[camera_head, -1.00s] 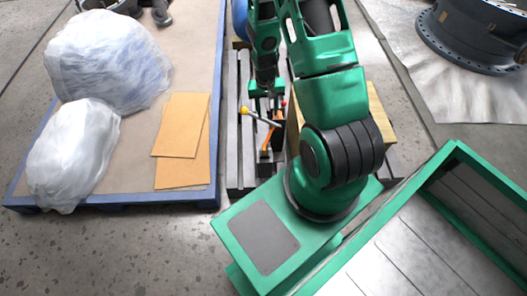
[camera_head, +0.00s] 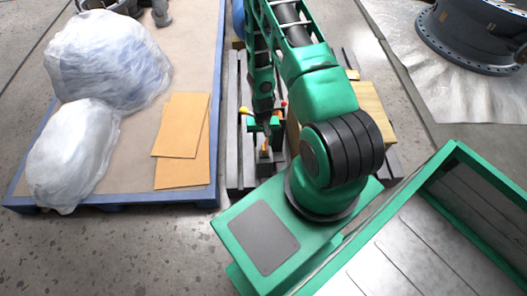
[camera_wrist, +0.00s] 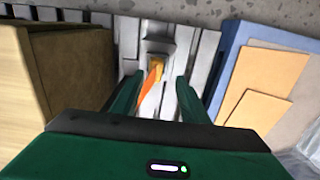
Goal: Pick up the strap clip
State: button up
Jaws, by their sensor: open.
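An orange strip with a yellowish-orange end piece (camera_wrist: 155,70), which looks like the strap clip, lies in a light grey metal holder on the slatted grey pallet. Its orange part also shows in the head view (camera_head: 266,144), just below my gripper. My gripper (camera_wrist: 159,80) is open, its two green fingers on either side of the orange strip in the wrist view. The fingers look empty. I cannot tell how far above the strip they are. In the head view my gripper (camera_head: 264,127) hides part of the holder and the things behind it.
A wooden box (camera_wrist: 62,65) stands close on the left in the wrist view. A blue-edged pallet (camera_head: 216,130) with cardboard sheets (camera_head: 181,140) and wrapped bundles lies to the left in the head view. A yellow knob (camera_head: 243,111) is beside my gripper.

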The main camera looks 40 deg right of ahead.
aim_at(264, 147)
jog(key=shift+s+d+f, duration=0.15)
jog(key=shift+f, duration=1.2)
jog(key=shift+s+d+f, duration=0.1)
jog(key=shift+f, duration=1.25)
jog(key=shift+c, duration=0.6)
grip_shut()
